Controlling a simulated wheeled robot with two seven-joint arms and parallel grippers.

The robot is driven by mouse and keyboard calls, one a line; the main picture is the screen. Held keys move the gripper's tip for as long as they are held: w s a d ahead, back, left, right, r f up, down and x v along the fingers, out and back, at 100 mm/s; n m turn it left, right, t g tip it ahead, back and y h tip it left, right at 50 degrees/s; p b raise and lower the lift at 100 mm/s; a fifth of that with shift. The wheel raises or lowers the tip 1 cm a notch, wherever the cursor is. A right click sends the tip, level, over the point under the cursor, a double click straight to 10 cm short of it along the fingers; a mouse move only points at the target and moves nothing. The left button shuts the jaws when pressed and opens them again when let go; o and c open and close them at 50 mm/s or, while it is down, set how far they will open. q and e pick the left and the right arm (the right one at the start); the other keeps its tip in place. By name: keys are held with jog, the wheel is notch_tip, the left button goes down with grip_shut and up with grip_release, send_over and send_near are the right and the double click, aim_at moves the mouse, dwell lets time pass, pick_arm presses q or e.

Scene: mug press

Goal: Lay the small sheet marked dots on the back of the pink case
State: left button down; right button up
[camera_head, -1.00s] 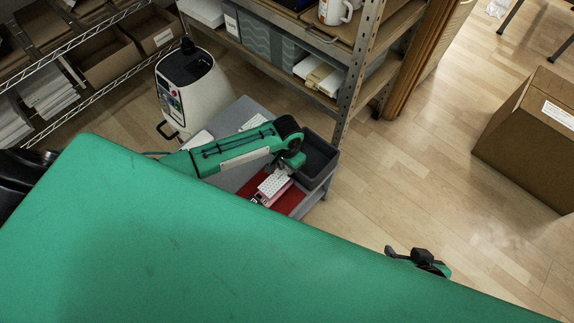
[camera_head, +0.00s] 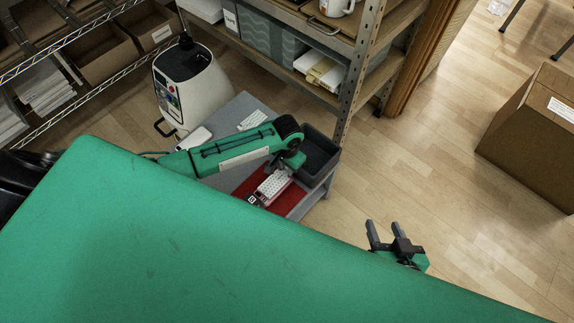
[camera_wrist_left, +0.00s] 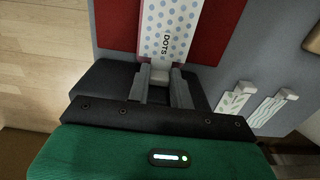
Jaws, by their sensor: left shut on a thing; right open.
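My left gripper (camera_wrist_left: 160,72) is shut on the near end of the small white sheet marked DOTS (camera_wrist_left: 176,28), printed with blue dots. In the head view the sheet (camera_head: 273,185) shows just below my left gripper (camera_head: 282,168), over the red mat (camera_head: 290,200). The pink case (camera_head: 264,203) shows as a pink edge around and under the sheet; the sheet hides most of it. I cannot tell whether the sheet touches the case. My right gripper (camera_head: 385,226) is open and empty, over the floor at right.
Two patterned sheets (camera_wrist_left: 233,102) lie on the grey table (camera_wrist_left: 265,65). A dark grey bin (camera_head: 319,158) stands at the table's right end. A white machine (camera_head: 195,90) is behind the table at left. A metal shelf post (camera_head: 356,80) rises close behind the bin.

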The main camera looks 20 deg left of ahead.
pick_arm(q)
jog(key=shift+f, duration=0.6)
pick_arm(e)
jog(key=shift+f, duration=0.1)
pick_arm(q)
jog(key=c, duration=1.2)
grip_release()
jog(key=shift+o, duration=0.2)
jog(key=shift+r, duration=0.25)
notch_tip(320, 180, up, 13)
jog(key=p, duration=0.3)
jog(key=shift+r+p, duration=0.15)
jog(key=shift+p, duration=0.25)
pick_arm(e)
jog(key=s+d+g+h, duration=0.3)
jog(key=d+g, duration=0.2)
jog(key=d, duration=0.2)
jog(key=shift+s+d+r, duration=0.2)
jog(key=shift+s+r, duration=0.15)
jog(key=shift+r, duration=0.05)
